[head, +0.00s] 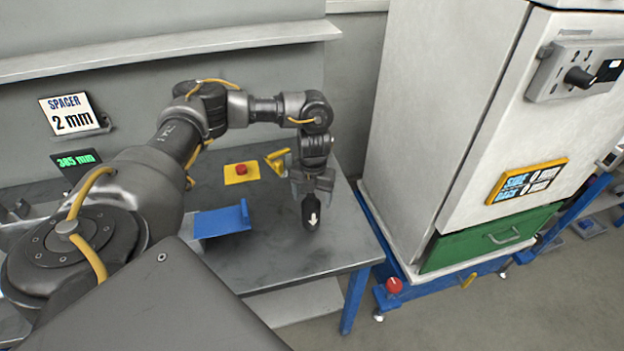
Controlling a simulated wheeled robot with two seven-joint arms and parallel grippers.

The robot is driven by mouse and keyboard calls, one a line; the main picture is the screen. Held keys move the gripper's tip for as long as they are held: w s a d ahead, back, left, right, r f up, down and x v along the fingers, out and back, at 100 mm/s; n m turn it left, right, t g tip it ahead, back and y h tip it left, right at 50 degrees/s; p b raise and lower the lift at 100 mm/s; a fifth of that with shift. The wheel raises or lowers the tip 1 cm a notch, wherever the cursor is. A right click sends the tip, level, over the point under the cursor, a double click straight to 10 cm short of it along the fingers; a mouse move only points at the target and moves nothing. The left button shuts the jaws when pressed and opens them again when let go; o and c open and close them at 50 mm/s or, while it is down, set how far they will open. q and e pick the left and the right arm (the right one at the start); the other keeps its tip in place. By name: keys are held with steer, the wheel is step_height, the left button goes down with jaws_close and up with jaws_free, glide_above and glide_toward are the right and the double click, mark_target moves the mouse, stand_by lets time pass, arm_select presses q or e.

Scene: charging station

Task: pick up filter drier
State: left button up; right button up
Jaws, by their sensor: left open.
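The filter drier (311,214) looks like a small dark cylinder with a white arrow mark. It stands upright on the grey workbench (280,262), near the bench's right side. My left gripper (312,190) points down right above it, with its open fingers at either side of the drier's upper end. The top of the drier is hidden by the gripper, and I cannot tell if the fingers touch it. My right gripper is not in view.
A blue angled holder (222,221) and a yellow plate with a red button (241,170) are left of the drier. A yellow bracket (277,158) is close behind the gripper. A large white cabinet (440,110) stands right of the bench. The bench front is clear.

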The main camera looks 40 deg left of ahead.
mark_target(310, 210)
arm_select(q)
steer(key=shift+s+a+f, duration=0.1)
steer(key=shift+s, duration=0.1)
steer(key=shift+s+f+p, duration=0.1)
steer(key=shift+f+p, duration=0.15)
steer(key=shift+p, duration=0.2)
steer(key=f, duration=0.2)
steer(key=f+p, duration=0.1)
steer(key=shift+s+d+f, duration=0.15)
steer(key=shift+d+f, duration=0.05)
steer(key=shift+f, duration=0.6)
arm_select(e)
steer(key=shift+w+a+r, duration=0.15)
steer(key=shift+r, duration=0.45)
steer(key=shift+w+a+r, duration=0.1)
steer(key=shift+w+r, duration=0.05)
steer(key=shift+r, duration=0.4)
arm_select(q)
steer(key=c, duration=1.2)
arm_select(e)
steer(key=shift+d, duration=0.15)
arm_select(q)
steer(key=shift+r, duration=0.2)
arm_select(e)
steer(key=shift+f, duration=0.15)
